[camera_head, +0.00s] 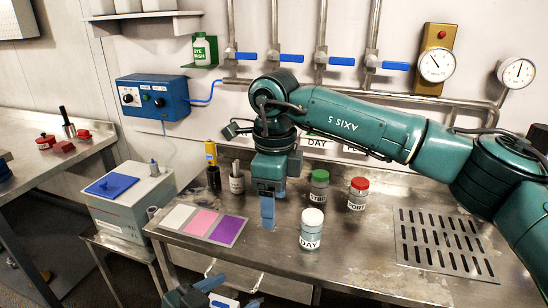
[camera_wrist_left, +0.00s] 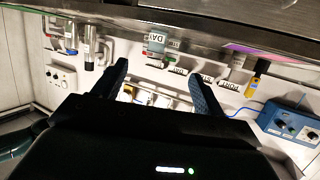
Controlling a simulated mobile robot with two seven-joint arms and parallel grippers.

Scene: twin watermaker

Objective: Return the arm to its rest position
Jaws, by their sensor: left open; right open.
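My right arm (camera_head: 365,122) reaches in from the right across the bench. Its gripper (camera_head: 268,218) points down, open, with no object seen in it, left of the white-lidded DAY jar (camera_head: 312,232). A green-lidded jar (camera_head: 319,188) and a red-lidded PORT jar (camera_head: 357,195) stand upright behind the DAY jar. My left gripper (camera_head: 230,291) is low at the bottom edge, in front of the bench. In the left wrist view its two fingers (camera_wrist_left: 160,88) are apart with nothing held between them.
The steel bench (camera_head: 350,265) has a slotted drain (camera_head: 445,245) at right and a colour card (camera_head: 203,222) at left. A marker-like yellow-topped bottle (camera_head: 212,165) and a small grey bottle (camera_head: 237,180) stand behind the card. Blue-handled pipes (camera_head: 341,61) line the wall.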

